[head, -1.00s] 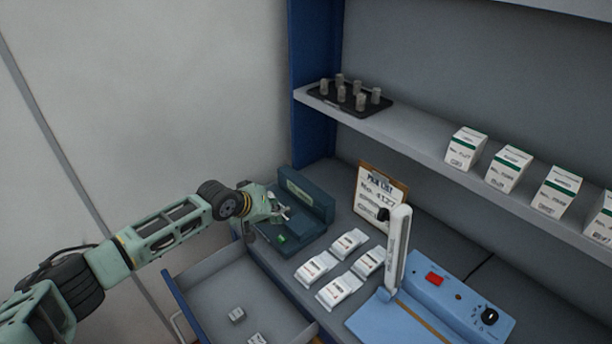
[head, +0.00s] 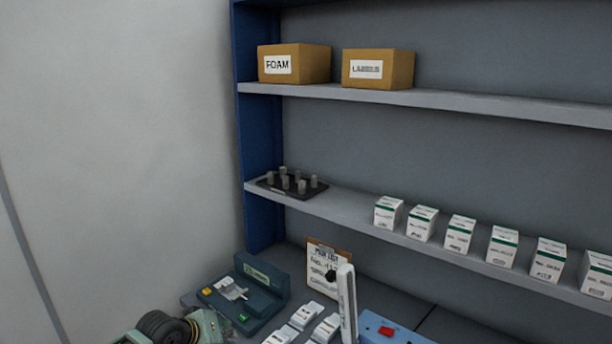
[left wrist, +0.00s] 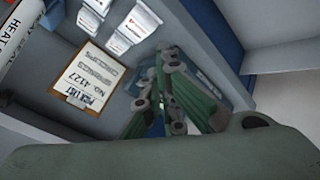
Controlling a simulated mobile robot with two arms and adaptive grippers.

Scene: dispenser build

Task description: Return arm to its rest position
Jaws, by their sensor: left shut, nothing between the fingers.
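My left arm shows only at the bottom left edge of the head view, with its wrist part cut off by the frame. In the left wrist view my left gripper (left wrist: 162,98) is shut and empty, its green fingers together. A white packet (head: 231,287) lies on that device. My right gripper is in no view.
White packets (head: 302,316) lie on the counter beside a pick list clipboard (head: 322,258), which also shows in the wrist view (left wrist: 86,83). A white upright lever (head: 347,303) rises from a blue device (head: 385,319). Shelves above hold a dark tray (head: 268,186), cartons and boxes.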

